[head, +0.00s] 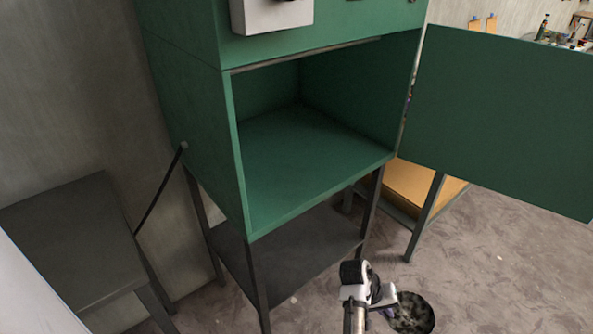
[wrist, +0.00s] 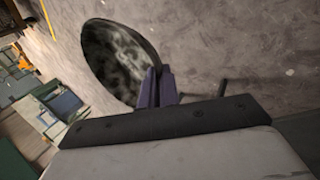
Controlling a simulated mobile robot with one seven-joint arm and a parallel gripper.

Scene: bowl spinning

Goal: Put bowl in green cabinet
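The bowl (head: 414,314) is dark with a mottled black and grey inside; it shows at the bottom of the head view. In the wrist view the bowl (wrist: 115,62) is tilted, with its inside visible. My gripper (head: 384,311) is left of the bowl, and its purple fingers (wrist: 157,86) are close together on the bowl's rim. The bowl appears held above the floor. The green cabinet (head: 300,160) stands on dark legs at the centre; its compartment is open and empty. The bowl is in front of and below that opening.
The cabinet's green door (head: 505,120) is swung open to the right. A dark shelf (head: 300,250) lies under the cabinet. A dark table (head: 75,240) stands at the left. A wooden-topped piece (head: 420,184) is behind the door. The floor at the lower right is clear.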

